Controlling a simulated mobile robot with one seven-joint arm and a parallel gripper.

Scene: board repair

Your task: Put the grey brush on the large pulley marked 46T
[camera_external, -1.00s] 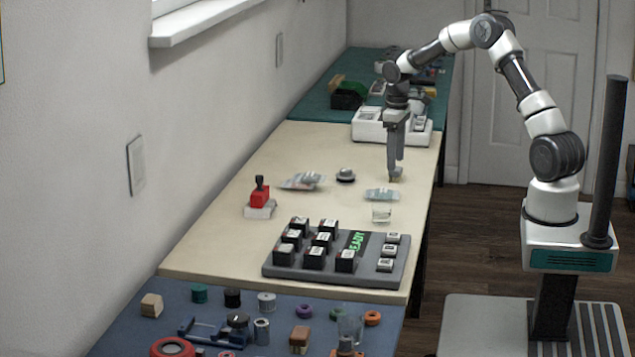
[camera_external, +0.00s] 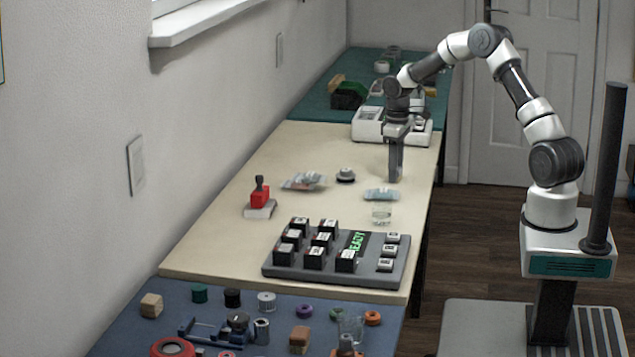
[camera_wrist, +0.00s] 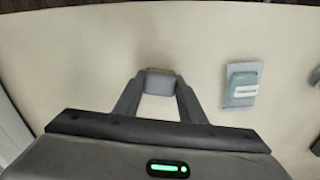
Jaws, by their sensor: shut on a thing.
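My gripper (camera_external: 395,179) points down at the right part of the cream table. In the wrist view my gripper (camera_wrist: 160,84) is shut on a small grey block, which I take to be the grey brush (camera_wrist: 160,76). The brush is hidden in the outside view. I cannot tell whether it touches the table. A small round grey-and-dark part (camera_external: 345,175) lies to the left of my gripper. It may be the large pulley, but no 46T marking is legible.
Another packet (camera_external: 303,181), a red stamp (camera_external: 259,196) and a keypad board (camera_external: 335,275) are on the table. A white tray (camera_external: 368,128) stands behind.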

